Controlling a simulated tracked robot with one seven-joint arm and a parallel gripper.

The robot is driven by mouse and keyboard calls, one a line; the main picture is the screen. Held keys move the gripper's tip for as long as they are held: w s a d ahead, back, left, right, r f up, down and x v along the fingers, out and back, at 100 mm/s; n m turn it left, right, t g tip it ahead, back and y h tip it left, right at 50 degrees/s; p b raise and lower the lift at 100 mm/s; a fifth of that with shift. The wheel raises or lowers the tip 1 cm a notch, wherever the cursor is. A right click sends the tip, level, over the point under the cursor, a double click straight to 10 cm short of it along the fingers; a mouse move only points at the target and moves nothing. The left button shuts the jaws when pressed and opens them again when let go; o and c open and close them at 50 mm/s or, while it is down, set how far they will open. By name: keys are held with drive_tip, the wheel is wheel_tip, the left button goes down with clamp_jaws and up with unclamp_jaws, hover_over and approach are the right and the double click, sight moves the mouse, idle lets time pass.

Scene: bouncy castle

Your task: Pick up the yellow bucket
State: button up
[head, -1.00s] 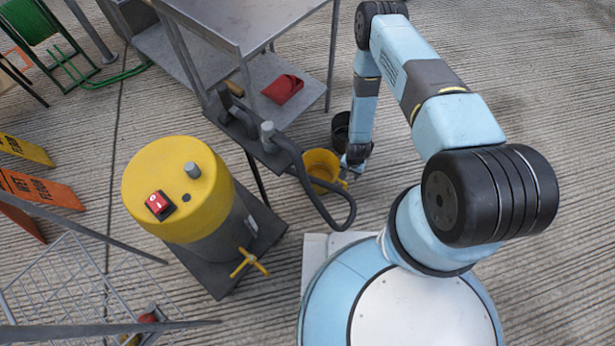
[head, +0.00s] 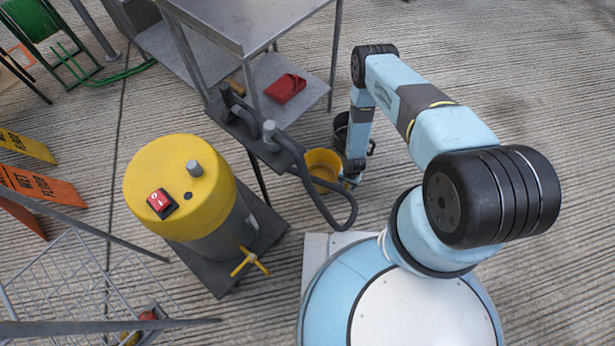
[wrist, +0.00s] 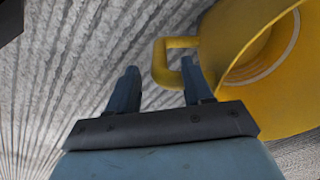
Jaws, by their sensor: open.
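The yellow bucket (head: 322,164) stands on the grooved concrete floor in the head view, partly hidden behind a dark hose and my arm. In the wrist view the bucket (wrist: 285,85) fills the right side, with its mouth facing the camera and its loop handle (wrist: 164,62) sticking out to the left. My gripper (wrist: 158,75) is open. The handle's outer side lies between the two fingertips, and the right finger overlaps the handle's opening in the picture. Whether the fingers touch the handle I cannot tell. In the head view my gripper (head: 350,182) is small, at the bucket's right side.
Floor at the right is clear.

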drive_tip(key=shift+f, duration=1.05)
clamp_jaws()
